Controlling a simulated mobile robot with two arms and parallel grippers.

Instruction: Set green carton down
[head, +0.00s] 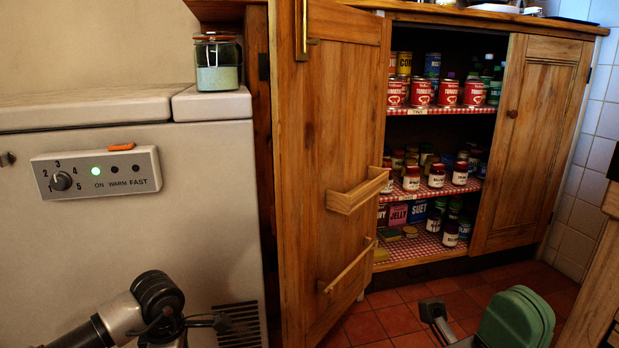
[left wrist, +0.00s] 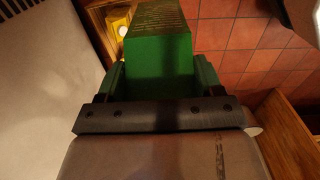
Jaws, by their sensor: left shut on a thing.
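The green carton (left wrist: 158,42) shows in the left wrist view, with lines of small print on its upper face. My left gripper (left wrist: 155,82) is shut on it, a finger at each side. The carton's far end is out of frame, and I cannot tell whether it touches anything. I cannot make out the carton in the head view, where part of my left arm shows low on the left. My right gripper (head: 437,312) is low on the right in the head view, over the tiled floor. Its jaw opening cannot be made out.
The pine cupboard's left door (head: 325,150) stands open, with small racks inside. Shelves hold tomato tins (head: 421,93), jars (head: 436,176) and boxes (head: 398,214). The lowest shelf's front (head: 430,243) has some room. A cream appliance (head: 205,200) stands left; red tiles (head: 400,318) lie below.

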